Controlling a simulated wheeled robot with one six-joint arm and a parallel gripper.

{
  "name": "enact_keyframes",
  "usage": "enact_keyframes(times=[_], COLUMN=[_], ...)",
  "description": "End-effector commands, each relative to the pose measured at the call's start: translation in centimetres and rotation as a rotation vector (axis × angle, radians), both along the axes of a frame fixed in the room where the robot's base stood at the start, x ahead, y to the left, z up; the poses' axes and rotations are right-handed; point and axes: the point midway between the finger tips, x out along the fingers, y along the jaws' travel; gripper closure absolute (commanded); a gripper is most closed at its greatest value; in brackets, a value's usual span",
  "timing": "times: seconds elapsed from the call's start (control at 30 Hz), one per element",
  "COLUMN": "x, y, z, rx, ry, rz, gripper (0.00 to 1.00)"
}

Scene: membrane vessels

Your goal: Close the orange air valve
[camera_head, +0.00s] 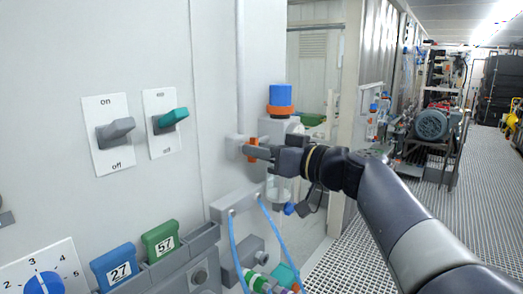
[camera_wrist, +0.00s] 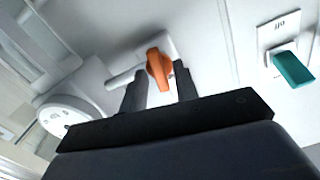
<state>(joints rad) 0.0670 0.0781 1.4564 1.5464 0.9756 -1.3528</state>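The orange air valve handle (camera_head: 252,148) sits on a grey fitting on the pale wall panel, left of the filter housing. In the wrist view the orange handle (camera_wrist: 158,68) stands out between the two dark fingers. My gripper (camera_head: 256,150) reaches in from the right and its fingertips are at the handle. In the wrist view my gripper (camera_wrist: 160,84) has its fingers apart, one on each side of the handle. The right finger is close to the handle, and there is a visible gap on the left. I cannot tell whether either finger touches it.
A filter housing with a blue cap (camera_head: 281,95) stands just behind my gripper. A grey switch (camera_head: 115,131) and a green switch (camera_head: 171,120) are on the panel to the left. Blue tubes (camera_head: 273,226) hang below. The grated floor on the right is open.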

Motion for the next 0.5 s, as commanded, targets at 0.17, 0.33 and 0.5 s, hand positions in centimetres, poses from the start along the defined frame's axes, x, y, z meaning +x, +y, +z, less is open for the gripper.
enact_keyframes(times=[0.17, 0.33, 0.5], x=[0.00, 0.00, 0.01], y=[-0.02, -0.02, -0.03], z=[0.00, -0.03, -0.14], rx=[0.000, 0.002, 0.023], ry=[0.000, 0.003, 0.030], rz=[0.000, 0.000, 0.000], gripper=[0.91, 0.94, 0.94])
